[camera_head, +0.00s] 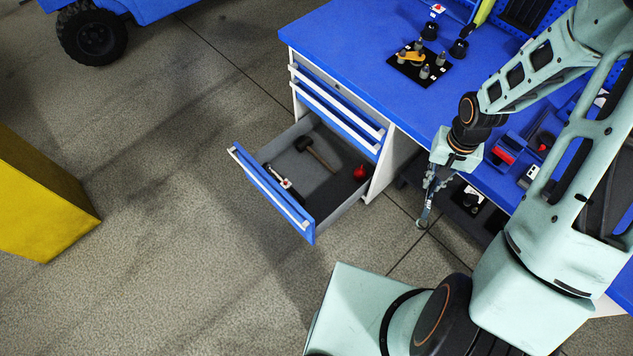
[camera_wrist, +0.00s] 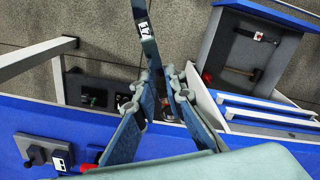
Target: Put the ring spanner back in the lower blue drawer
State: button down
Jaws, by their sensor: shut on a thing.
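My gripper (camera_head: 431,183) is shut on the ring spanner (camera_head: 424,211), which hangs below the fingers with its ring end down. In the wrist view the fingertips (camera_wrist: 168,82) pinch the dark spanner (camera_wrist: 149,48), which bears a white number label. The lower blue drawer (camera_head: 268,190) is pulled open at the left of the bench. My gripper and the spanner are to the right of it, outside it, beside the bench front. The drawer also shows in the wrist view (camera_wrist: 220,48), at the upper right.
The drawer holds a mallet (camera_head: 315,153), a red object (camera_head: 360,172) and a labelled tool (camera_head: 280,179), with bare floor between them. Shut drawers (camera_head: 338,113) lie above it. The blue bench top (camera_head: 345,45) carries a black fixture plate (camera_head: 408,72). A yellow block (camera_head: 40,205) stands far left.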

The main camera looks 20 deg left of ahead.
aim_at(294, 169)
jog(key=k+j+z, duration=0.2)
jog(key=k+j, duration=0.2)
jog(key=k+j+z, duration=0.1)
jog(key=j, duration=0.25)
jog(key=k+j+z, duration=0.15)
jog(key=j, duration=0.2)
jog(key=j+z, duration=0.1)
jog(key=j, duration=0.35)
jog(key=k+j+z, duration=0.1)
jog(key=j, duration=0.3)
jog(key=k+j+z, duration=0.1)
jog(key=j, duration=0.3)
jog(key=j+z, duration=0.35)
jog(key=j, duration=0.95)
jog(key=i+j, duration=0.15)
jog(key=j, duration=0.15)
jog(key=i+j+z, duration=0.1)
jog(key=j, duration=0.25)
jog(key=i+j, duration=0.2)
jog(key=j, duration=0.15)
jog(key=l+z, duration=0.05)
